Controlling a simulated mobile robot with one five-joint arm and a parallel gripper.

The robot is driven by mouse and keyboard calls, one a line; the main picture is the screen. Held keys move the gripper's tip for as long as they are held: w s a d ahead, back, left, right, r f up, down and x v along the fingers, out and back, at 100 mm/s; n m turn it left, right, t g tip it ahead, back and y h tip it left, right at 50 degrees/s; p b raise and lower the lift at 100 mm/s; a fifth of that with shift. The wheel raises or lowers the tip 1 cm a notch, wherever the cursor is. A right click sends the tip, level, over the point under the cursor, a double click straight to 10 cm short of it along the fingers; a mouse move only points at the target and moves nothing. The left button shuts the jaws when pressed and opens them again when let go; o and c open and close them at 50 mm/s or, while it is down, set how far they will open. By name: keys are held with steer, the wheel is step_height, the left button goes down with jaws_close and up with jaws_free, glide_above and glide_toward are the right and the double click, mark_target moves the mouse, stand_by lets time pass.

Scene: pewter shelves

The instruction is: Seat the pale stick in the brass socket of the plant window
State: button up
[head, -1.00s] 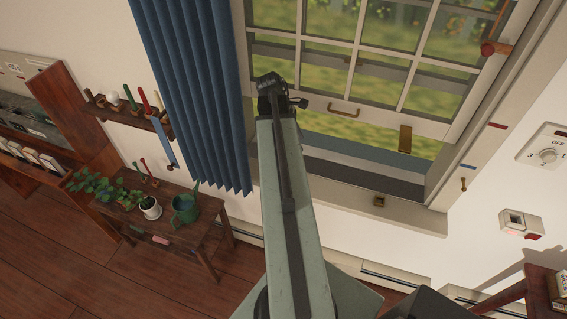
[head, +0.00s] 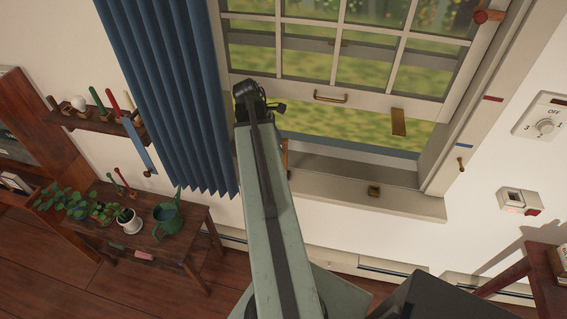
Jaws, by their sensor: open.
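The plant window (head: 330,97) has its lower sash raised, with a gap above the sill (head: 320,190). A small square brass socket (head: 374,191) sits at the sill's front. Several sticks stand in a wall rack (head: 75,121) at the left; a tan one (head: 127,100) at its right end may be the pale stick. My arm reaches up across the middle of the view. My gripper (head: 274,107) shows as small dark prongs at its far end, open and empty, in front of the window's lower left. It appears apart from both the rack and the socket.
A blue curtain (head: 165,90) hangs between rack and window. A low table (head: 165,245) holds plants and a green watering can (head: 168,220). A switch (head: 545,125) and a wall box (head: 520,200) are at the right. A brown upright piece (head: 285,150) is partly hidden by my arm.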

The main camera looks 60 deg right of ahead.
mark_target(285, 159)
steer(key=b+x, duration=0.4)
steer(key=x, duration=0.1)
steer(key=shift+s, duration=0.2)
steer(key=shift+r, duration=0.1)
jaws_close()
